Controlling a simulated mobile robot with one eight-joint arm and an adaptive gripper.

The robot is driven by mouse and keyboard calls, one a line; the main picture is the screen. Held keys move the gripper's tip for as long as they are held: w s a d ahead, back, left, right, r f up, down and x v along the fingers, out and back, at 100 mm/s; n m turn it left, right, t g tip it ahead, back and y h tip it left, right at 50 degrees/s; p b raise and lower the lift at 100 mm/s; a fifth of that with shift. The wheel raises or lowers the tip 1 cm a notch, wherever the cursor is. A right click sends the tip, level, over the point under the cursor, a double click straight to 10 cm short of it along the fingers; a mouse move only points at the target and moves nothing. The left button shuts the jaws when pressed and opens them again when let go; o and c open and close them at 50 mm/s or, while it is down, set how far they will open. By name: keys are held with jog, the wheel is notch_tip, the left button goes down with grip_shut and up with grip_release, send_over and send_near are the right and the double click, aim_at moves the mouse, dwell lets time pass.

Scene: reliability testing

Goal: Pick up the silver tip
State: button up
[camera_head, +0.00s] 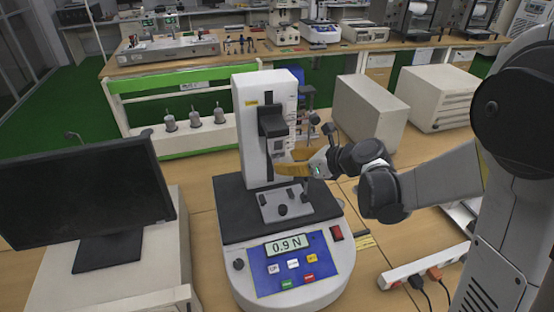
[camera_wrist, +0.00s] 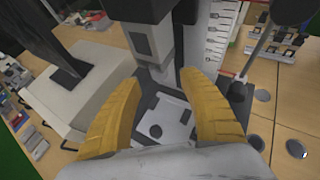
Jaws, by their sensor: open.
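My gripper (camera_head: 288,162) has yellow curved fingers and is in front of the white column of the force tester (camera_head: 266,95), above its base plate. In the wrist view my gripper (camera_wrist: 160,88) is open, its fingers wide apart with nothing held between them. Beneath and between them is the tester's grey metal plate (camera_wrist: 172,112) with dark round knobs. I cannot pick out the silver tip with certainty in either view; it may be small or hidden behind the fingers. The tester's display (camera_head: 289,245) reads 0.9 N.
A black monitor (camera_head: 85,190) stands left of the tester. Beige boxes (camera_head: 370,112) stand behind right, and a power strip (camera_head: 425,268) lies at front right. A thin stand with dark clamps (camera_head: 311,120) is close beside the column. Three silver weights (camera_head: 194,118) stand farther back.

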aim_at(280, 160)
jog(key=b+x, duration=0.1)
jog(key=x, duration=0.4)
jog(key=shift+s+r, duration=0.1)
jog(key=shift+r, duration=0.05)
jog(key=shift+c, duration=0.9)
grip_shut()
jog(key=shift+r, duration=0.15)
